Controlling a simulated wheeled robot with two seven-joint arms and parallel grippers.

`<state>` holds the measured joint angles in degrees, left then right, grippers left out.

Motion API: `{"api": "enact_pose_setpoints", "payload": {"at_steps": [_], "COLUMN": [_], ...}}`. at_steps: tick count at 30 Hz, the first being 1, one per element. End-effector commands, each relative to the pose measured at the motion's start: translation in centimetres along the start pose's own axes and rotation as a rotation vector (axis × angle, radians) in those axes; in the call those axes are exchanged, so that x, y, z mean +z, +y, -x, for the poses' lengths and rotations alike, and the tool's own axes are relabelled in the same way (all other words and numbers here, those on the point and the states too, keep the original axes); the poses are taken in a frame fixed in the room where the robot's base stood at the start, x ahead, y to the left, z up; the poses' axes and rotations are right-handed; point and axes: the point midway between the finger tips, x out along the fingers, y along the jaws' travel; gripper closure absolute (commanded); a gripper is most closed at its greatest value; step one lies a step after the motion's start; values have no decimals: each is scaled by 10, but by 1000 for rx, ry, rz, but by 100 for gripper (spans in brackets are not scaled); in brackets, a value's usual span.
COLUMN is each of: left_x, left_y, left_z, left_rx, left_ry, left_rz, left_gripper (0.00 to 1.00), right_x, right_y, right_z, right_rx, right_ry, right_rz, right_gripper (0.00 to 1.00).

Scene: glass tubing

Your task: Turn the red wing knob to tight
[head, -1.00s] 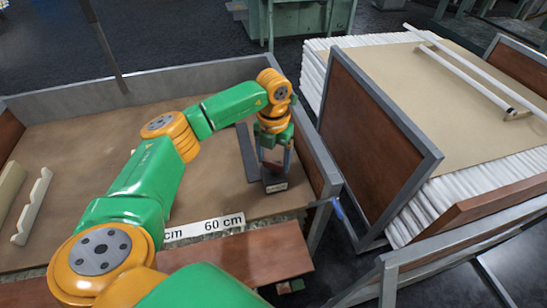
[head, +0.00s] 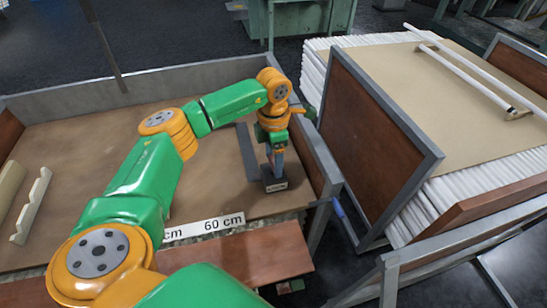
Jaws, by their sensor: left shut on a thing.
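My left gripper (head: 275,163) points down over a small dark block with a pale label (head: 275,186), near the right end of the bench. It is shut on the red wing knob, and its fingers are seen nearly edge-on. The knob is almost wholly hidden behind the fingers, so its exact angle cannot be told. A dark grey strip (head: 247,155) lies beside the block on its left. My right gripper is not in view.
The brown bench top (head: 75,135) has a raised grey rim at the back and right. Pale notched racks (head: 32,207) lie at its left. A white "60 cm" label (head: 222,223) is at the front. A cart of white tubes (head: 445,190) stands right.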

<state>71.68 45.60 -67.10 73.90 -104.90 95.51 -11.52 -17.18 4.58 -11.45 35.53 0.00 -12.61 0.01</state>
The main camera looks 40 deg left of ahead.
Motion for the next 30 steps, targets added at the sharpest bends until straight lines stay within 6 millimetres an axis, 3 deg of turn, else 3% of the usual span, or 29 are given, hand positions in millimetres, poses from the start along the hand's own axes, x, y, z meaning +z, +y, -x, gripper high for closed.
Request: {"api": "enact_pose_setpoints", "payload": {"at_steps": [23,24,26,30], "left_x": [1,1,1,0], "left_y": [1,1,1,0], "left_z": [1,2,1,1], "left_rx": [3,3,3,2], "left_ry": [-5,-5,-4,-3], "left_rz": [-85,-85,-85,-84], "left_gripper": [81,14,0,0], "right_x": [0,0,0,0], "right_y": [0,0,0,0], "right_z": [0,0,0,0], "right_rx": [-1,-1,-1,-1], "right_ry": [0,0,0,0], "right_rz": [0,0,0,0], "right_gripper": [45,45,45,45]}}
